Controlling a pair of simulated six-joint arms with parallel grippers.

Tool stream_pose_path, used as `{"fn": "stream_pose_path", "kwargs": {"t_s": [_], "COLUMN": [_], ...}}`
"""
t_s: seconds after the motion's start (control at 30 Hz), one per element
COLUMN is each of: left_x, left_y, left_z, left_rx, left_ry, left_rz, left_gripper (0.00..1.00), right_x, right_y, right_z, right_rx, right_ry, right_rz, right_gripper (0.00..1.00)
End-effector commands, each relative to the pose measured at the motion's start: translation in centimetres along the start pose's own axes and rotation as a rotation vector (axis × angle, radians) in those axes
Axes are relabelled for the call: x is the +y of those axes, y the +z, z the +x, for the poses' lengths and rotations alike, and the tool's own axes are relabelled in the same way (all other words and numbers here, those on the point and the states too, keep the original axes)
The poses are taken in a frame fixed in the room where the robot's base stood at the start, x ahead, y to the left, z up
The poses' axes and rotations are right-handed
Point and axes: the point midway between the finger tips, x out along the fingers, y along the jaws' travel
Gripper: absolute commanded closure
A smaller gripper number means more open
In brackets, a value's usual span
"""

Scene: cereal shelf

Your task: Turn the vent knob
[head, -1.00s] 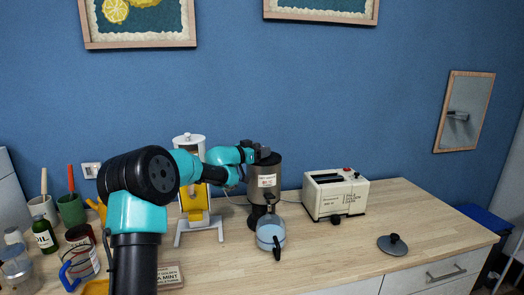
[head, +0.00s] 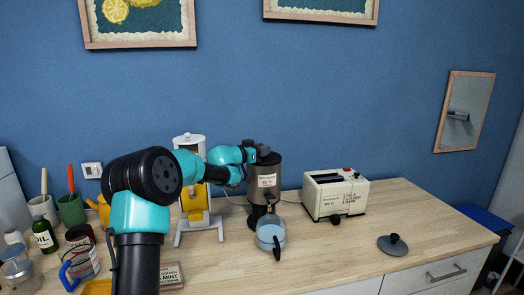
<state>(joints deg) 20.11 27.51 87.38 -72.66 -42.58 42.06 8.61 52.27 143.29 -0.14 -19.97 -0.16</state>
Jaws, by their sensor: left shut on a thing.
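A dark metal cylindrical appliance (head: 265,181) with a white label stands on the wooden counter against the blue wall. My left gripper (head: 258,150) is at its top, shut on a small dark part there that I take to be the vent knob. The fingers and arm hide most of that knob, so its angle cannot be read. A glass jug (head: 270,234) with a dark handle sits on the counter in front of the appliance. My right gripper is not in view.
A cream toaster (head: 336,193) stands right of the appliance, with a dark lid (head: 392,244) lying farther right. A yellow-and-white dispenser (head: 194,200) stands left, behind my arm. Bottles, cups and a sign (head: 171,276) crowd the left. The counter's right part is mostly clear.

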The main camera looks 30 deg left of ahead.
Motion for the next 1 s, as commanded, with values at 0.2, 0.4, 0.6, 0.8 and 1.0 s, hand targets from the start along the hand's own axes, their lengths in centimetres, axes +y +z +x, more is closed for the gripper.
{"fn": "stream_pose_path", "kwargs": {"t_s": [0.2, 0.4, 0.6, 0.8, 1.0], "left_x": [0.09, 0.17, 0.26, 0.35, 0.41], "left_y": [0.01, -0.05, -0.09, -0.07, -0.08], "left_z": [0.03, 0.05, 0.06, 0.12, 0.12], "left_rx": [0.000, 0.000, 0.001, 0.000, 0.001], "left_ry": [-0.010, -0.046, -0.108, -0.185, -0.266], "left_rz": [0.001, 0.000, -0.001, -0.002, -0.002], "left_gripper": [0.93, 0.93, 0.93, 0.93, 0.93], "right_x": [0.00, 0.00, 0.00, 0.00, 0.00], "right_y": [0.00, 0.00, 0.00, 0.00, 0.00], "right_z": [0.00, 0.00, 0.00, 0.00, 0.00], "right_rx": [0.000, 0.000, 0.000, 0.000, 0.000], "right_ry": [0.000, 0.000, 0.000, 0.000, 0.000], "right_rz": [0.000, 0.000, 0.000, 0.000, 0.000], "right_gripper": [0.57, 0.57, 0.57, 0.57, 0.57]}}
